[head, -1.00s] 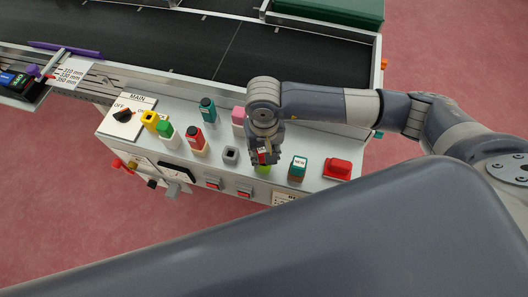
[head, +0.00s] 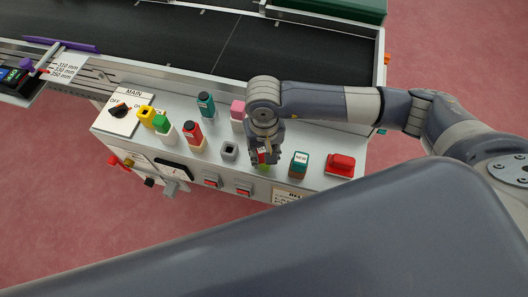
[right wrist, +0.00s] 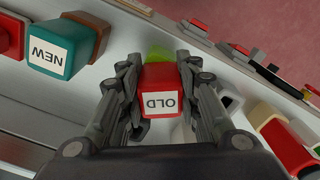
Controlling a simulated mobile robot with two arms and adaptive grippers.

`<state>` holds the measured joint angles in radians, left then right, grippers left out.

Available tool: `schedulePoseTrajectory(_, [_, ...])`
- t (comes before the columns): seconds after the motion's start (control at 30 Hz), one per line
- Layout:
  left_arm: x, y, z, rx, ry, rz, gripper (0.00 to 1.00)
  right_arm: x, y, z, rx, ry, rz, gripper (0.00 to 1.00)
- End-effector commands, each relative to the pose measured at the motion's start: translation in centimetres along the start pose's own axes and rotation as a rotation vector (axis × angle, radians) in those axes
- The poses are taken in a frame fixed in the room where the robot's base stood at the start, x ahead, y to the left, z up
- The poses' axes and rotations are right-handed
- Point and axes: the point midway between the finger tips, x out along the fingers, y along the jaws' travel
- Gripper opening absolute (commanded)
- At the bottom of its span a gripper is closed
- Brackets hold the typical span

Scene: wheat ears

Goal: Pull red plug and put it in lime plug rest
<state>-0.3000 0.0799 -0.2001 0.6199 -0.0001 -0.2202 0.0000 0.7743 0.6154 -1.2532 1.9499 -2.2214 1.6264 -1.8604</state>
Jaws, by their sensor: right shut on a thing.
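My right gripper (head: 264,158) is shut on a red plug with a white label (head: 262,154). In the right wrist view the fingers (right wrist: 160,95) grip both sides of the red plug (right wrist: 161,76), whose label reads OLD. The lime plug rest (head: 263,167) is directly under or just beyond the held plug; it also shows in the right wrist view (right wrist: 158,50), partly hidden by the plug. I cannot tell whether the plug is seated in it or just above it. My left gripper is not in view.
Beside it stand a teal NEW plug (head: 300,162), a red button (head: 341,163), a grey rest (head: 229,150) and a pink block (head: 238,109). Further left are another red-topped piece (head: 193,132), a teal one (head: 206,103), and green and yellow ones. The conveyor belt (head: 300,70) lies behind.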

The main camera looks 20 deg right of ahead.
Motion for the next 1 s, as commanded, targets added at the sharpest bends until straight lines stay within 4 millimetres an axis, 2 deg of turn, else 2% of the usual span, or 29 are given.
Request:
schedulePoseTrajectory(0.03, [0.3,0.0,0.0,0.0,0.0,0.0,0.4,0.3,0.0,0.0,0.0,0.001,0.0,0.0])
schedulePoseTrajectory(0.07, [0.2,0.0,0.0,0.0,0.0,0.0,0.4,0.1,0.0,0.0,0.0,0.001,0.0,0.35])
schedulePoseTrajectory(0.13, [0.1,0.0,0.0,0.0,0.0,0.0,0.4,0.1,0.0,0.0,0.0,0.001,0.0,0.51])
schedulePoseTrajectory(0.17, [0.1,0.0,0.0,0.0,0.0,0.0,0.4,0.1,0.0,0.0,0.0,0.001,0.0,0.54])
schedulePoseTrajectory(0.57, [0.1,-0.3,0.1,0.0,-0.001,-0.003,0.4,-0.5,0.0,-0.1,0.0,0.002,-0.001,0.54])
schedulePoseTrajectory(0.67, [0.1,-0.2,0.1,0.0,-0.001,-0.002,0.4,-1.8,0.0,-0.1,-0.001,0.005,-0.001,0.54])
schedulePoseTrajectory(1.0, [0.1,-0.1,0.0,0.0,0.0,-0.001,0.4,-8.8,0.0,-0.1,-0.001,0.005,-0.001,0.54])
